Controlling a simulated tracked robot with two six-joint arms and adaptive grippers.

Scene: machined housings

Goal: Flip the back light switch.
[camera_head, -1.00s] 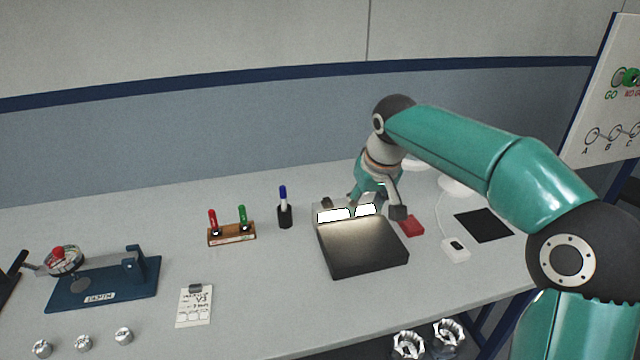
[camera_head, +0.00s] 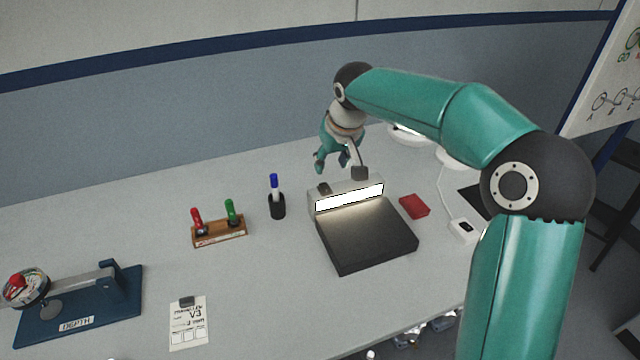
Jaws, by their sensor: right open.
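A small white switch box (camera_head: 463,230) with a dark rocker sits on a white cord on the right side of the bench. I cannot tell which way its rocker is set. A flat black panel (camera_head: 474,201) lies beside it, partly hidden by my right arm, and looks dark. My right gripper (camera_head: 332,162) is open and empty, fingers down, above the bench behind a dark-topped device (camera_head: 366,238) with a bright light strip (camera_head: 349,197). It is well to the left of the switch box and apart from it. My left gripper is not in view.
A red block (camera_head: 414,206) lies between the device and the switch box. White round bases (camera_head: 408,135) stand at the back. A pen holder (camera_head: 277,206), a wooden stand (camera_head: 219,232) with red and green markers, a card (camera_head: 188,325) and a blue fixture (camera_head: 80,310) are to the left.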

